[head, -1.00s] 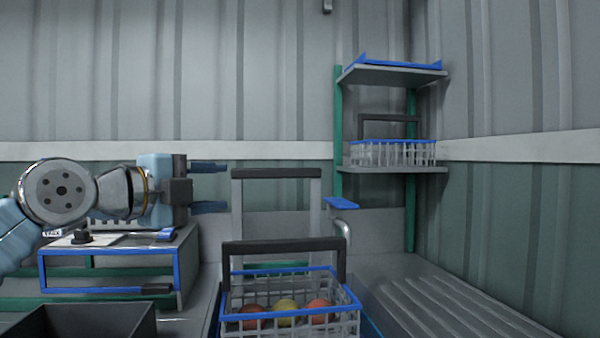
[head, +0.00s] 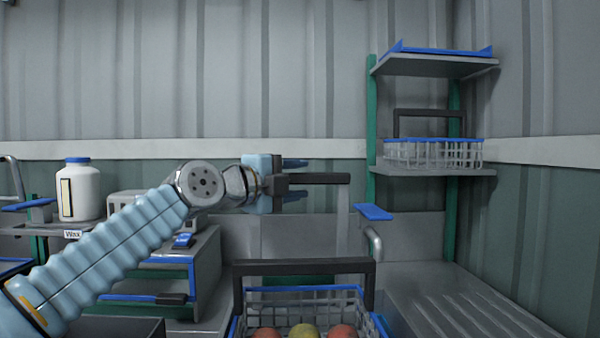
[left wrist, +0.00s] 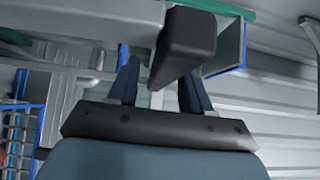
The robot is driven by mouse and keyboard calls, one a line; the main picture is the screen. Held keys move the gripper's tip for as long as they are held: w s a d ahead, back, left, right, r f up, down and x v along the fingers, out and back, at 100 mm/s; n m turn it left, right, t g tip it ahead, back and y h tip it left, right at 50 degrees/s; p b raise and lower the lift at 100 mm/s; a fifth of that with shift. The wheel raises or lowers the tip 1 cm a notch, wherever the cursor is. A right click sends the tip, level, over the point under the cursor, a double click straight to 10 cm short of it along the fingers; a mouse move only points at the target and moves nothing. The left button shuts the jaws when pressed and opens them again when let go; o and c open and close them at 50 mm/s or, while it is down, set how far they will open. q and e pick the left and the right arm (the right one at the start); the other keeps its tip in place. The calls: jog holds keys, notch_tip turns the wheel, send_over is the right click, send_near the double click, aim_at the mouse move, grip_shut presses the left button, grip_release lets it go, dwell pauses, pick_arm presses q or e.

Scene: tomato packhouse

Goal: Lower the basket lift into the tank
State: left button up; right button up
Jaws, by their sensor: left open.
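The lift's dark top bar (head: 322,178) sits on a grey upright behind the tomato basket in the head view. My left gripper (head: 300,179) is open at the bar's left end, one finger above its level and one below. In the left wrist view the dark bar (left wrist: 186,42) shows large between the open fingers (left wrist: 160,82); contact cannot be told. The wire basket (head: 345,293) has a blue rim, a raised dark handle (head: 303,267) and several red and yellow tomatoes (head: 302,331). Its lower part is cut off, and the tank cannot be made out clearly. My right gripper is out of view.
A shelf rack (head: 433,171) at the back right holds another wire basket (head: 432,154). A blue-edged bench unit (head: 195,262), a white blue-capped jar (head: 79,190) and a tap (head: 374,241) stand nearby. A ribbed grey draining surface (head: 450,306) is clear at right.

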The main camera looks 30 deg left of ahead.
pick_arm(q)
jog(key=shift+w+d, duration=0.15)
jog(key=shift+w, duration=0.55)
grip_shut()
